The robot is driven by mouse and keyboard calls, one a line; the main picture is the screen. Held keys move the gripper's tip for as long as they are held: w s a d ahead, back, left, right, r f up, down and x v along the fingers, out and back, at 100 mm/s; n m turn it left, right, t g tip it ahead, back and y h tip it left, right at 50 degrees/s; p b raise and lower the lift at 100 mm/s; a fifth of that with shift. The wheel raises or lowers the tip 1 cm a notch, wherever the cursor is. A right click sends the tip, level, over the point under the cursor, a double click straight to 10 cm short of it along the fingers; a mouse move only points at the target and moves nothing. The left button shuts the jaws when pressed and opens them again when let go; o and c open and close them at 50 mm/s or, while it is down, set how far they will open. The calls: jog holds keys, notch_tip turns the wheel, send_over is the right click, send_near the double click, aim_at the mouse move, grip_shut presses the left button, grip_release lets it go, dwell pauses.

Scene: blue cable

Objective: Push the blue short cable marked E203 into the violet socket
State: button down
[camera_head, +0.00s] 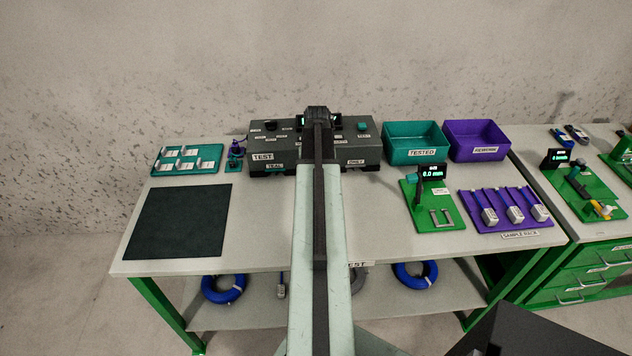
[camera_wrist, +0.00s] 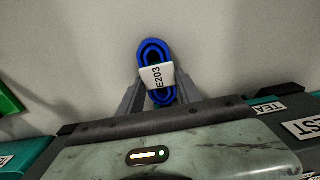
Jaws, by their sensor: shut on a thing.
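In the wrist view my gripper (camera_wrist: 158,92) is shut on a coiled blue cable (camera_wrist: 152,50) with a white tag reading E203 (camera_wrist: 158,77). The coil is held between the two grey fingers against a plain pale background. The cable's plug ends cannot be made out. In the head view my arm reaches to the dark test box (camera_head: 268,140), and it hides my gripper and the cable. I cannot identify a violet socket for certain.
A teal tray (camera_head: 187,171) and dark mat (camera_head: 178,222) lie at left. A teal TESTED bin (camera_head: 414,155), violet REWORK bin (camera_head: 478,153), green gauge stand (camera_head: 432,216) and violet sample rack (camera_head: 505,223) are at right. The bench top right of my arm is partly clear.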

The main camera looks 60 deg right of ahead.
jog(key=shift+w+d, duration=0.7)
jog(key=shift+d, duration=0.3)
jog(key=c, duration=0.7)
grip_release()
notch_tip(320, 180, up, 8)
jog(key=p, duration=0.8)
jog(key=shift+r, duration=0.1)
jog(key=shift+w, duration=0.1)
